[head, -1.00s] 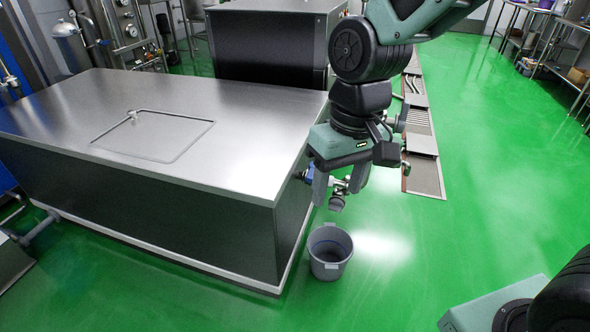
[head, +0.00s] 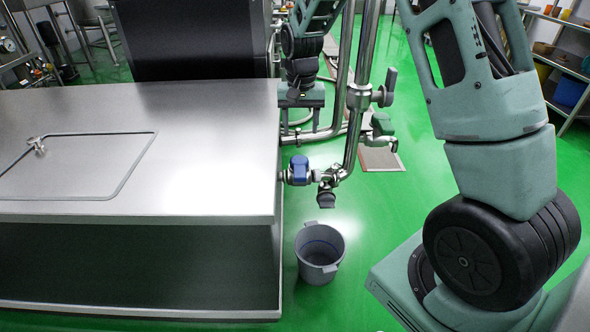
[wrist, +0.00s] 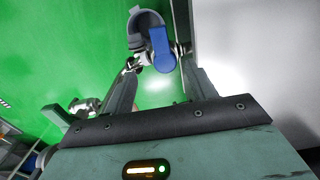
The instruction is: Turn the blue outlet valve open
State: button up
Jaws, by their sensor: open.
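The blue outlet valve (head: 299,168) sits on a short pipe at the right end of the steel tank (head: 190,118). Steel fittings and a downward outlet (head: 327,199) join it on the right. In the wrist view, the blue valve part (wrist: 162,50) shows between and just past the ends of my open gripper's fingers (wrist: 159,66). I see no contact, and the gripper is empty.
A grey bucket (head: 320,250) stands on the green floor below the outlet. A vertical steel pipe (head: 361,60) with a grey-handled valve (head: 384,92) rises right of my gripper.

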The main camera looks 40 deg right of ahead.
aim_at(300, 172)
notch_tip(300, 172, down, 15)
jog(key=shift+b, duration=1)
grip_shut()
jog(key=shift+s, duration=0.1)
